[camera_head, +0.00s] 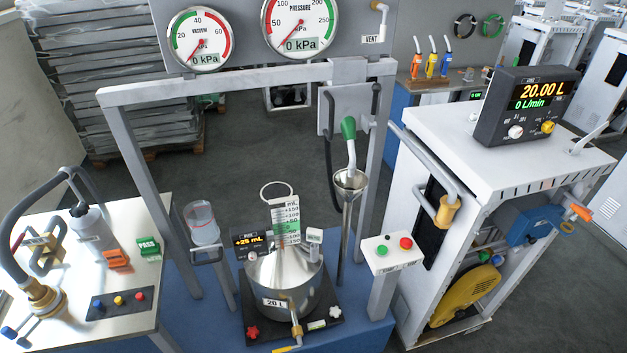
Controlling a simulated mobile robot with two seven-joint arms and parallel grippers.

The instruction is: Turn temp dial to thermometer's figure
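A dark control box (527,105) on the white cabinet at the right reads 20.00 L and 0 L/min. It carries a white dial (515,132) and a yellow dial (547,127); their small labels are too fine to read, so I cannot tell which is the temp dial. A steel 20 L vessel (270,285) stands in the middle, with a graduated mL scale (286,221) above it. A small display (248,241) beside it reads +25 mL. I cannot make out a thermometer or its figure. Neither of my grippers shows.
A white cabinet (440,131) stands at the right. A grey frame (240,84) holds two gauges (200,38) at 0 kPa and a funnel (350,181). A pedestal (393,252) has green and red buttons. A white table (130,322) at the left bears fittings and tags.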

